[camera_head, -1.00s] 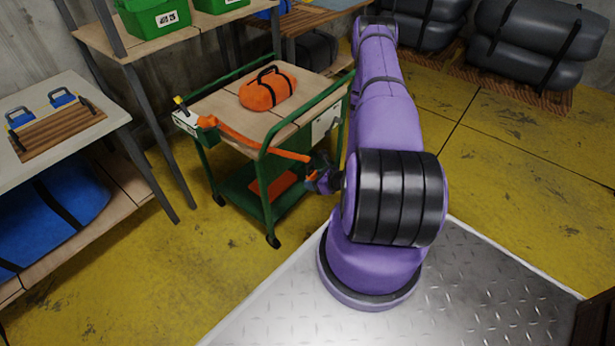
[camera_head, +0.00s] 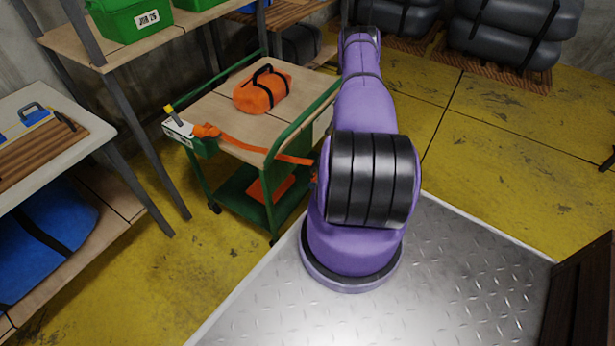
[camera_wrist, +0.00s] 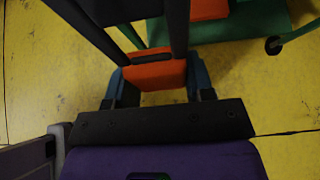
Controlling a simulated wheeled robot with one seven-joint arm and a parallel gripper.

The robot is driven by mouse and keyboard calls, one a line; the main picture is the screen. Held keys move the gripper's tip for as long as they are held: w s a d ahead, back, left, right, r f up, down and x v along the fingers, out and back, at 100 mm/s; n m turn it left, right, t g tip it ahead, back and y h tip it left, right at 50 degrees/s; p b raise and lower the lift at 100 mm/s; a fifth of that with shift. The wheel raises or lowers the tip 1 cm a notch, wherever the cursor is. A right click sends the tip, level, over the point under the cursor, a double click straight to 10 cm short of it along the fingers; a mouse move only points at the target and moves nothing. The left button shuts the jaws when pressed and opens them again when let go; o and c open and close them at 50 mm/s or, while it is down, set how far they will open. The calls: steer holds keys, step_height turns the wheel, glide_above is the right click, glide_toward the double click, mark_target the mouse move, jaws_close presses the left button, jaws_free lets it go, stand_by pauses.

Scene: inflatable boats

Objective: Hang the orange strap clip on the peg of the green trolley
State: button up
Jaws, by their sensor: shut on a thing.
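The green trolley (camera_head: 228,186) stands left of my arm, with a wooden top and a lower shelf. At its near left corner is a white block (camera_head: 177,128) with a yellow-tipped peg (camera_head: 169,110). An orange strap (camera_head: 250,146) runs from an orange piece (camera_head: 206,131) beside that block, rightward across the trolley's front to behind my arm. In the wrist view my gripper (camera_wrist: 157,78) is shut on an orange piece (camera_wrist: 155,74), seemingly the strap clip. In the head view my arm hides the gripper and the strap's far end.
An orange bag (camera_head: 263,88) lies on the trolley top, and another orange item (camera_head: 270,188) on its lower shelf. A table (camera_head: 92,128) stands at the left, with a shelf of green crates (camera_head: 130,18) behind. Yellow floor (camera_head: 500,150) is open at the right.

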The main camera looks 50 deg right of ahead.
steer(key=shift+w+a+f, duration=0.15)
steer(key=shift+w+f, duration=0.1)
steer(key=shift+w, duration=1.6)
steer(key=shift+w+a+f, duration=0.15)
steer(key=shift+w+f, duration=0.05)
steer(key=shift+w, duration=1.65)
steer(key=shift+w+a+f, duration=0.15)
steer(key=shift+w+f, duration=0.1)
steer(key=shift+w, duration=1.6)
steer(key=o, duration=1)
steer(key=shift+o, duration=0.2)
steer(key=v, duration=1)
steer(key=shift+s+r, duration=0.25)
